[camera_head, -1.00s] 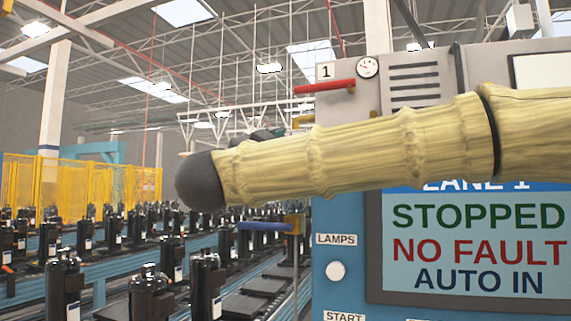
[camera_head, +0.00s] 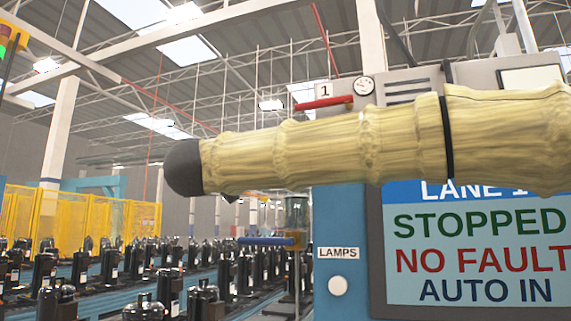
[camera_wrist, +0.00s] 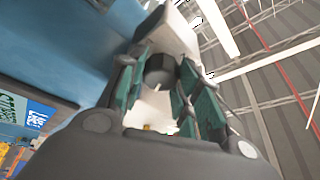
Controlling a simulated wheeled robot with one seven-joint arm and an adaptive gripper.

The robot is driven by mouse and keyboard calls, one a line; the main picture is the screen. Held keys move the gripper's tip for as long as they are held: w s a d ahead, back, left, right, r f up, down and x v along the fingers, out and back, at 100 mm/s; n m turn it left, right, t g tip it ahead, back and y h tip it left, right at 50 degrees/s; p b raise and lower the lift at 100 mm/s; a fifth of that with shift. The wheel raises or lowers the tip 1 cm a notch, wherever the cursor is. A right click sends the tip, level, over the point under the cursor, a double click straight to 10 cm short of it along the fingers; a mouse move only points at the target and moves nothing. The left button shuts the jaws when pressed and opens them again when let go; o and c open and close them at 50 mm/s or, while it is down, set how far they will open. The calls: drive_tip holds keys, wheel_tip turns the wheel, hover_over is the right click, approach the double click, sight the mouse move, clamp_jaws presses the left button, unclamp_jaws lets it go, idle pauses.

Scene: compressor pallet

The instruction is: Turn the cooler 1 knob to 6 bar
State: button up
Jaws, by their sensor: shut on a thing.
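In the wrist view, a dark round knob (camera_wrist: 159,70) sits between the green-lined fingers of my gripper (camera_wrist: 160,62). The fingers are shut on it, one on each side. A pale grey body (camera_wrist: 176,32) lies just beyond the knob. I cannot read any scale on it. In the head view my arm hides the knob and nearly all of my gripper. A small round gauge (camera_head: 364,86) shows above the arm, beside a plate marked 1 (camera_head: 325,90). Its needle is too small to read.
A red handle (camera_head: 325,103) is beside the gauge. A blue lever (camera_head: 266,241) and a clear bowl (camera_head: 297,216) are below my arm. The lane screen (camera_head: 474,245) reads STOPPED, NO FAULT, AUTO IN. Rows of black compressors (camera_head: 168,291) stand at left.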

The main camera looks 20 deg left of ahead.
drive_tip(key=o, duration=1)
drive_tip(key=v, duration=1.2)
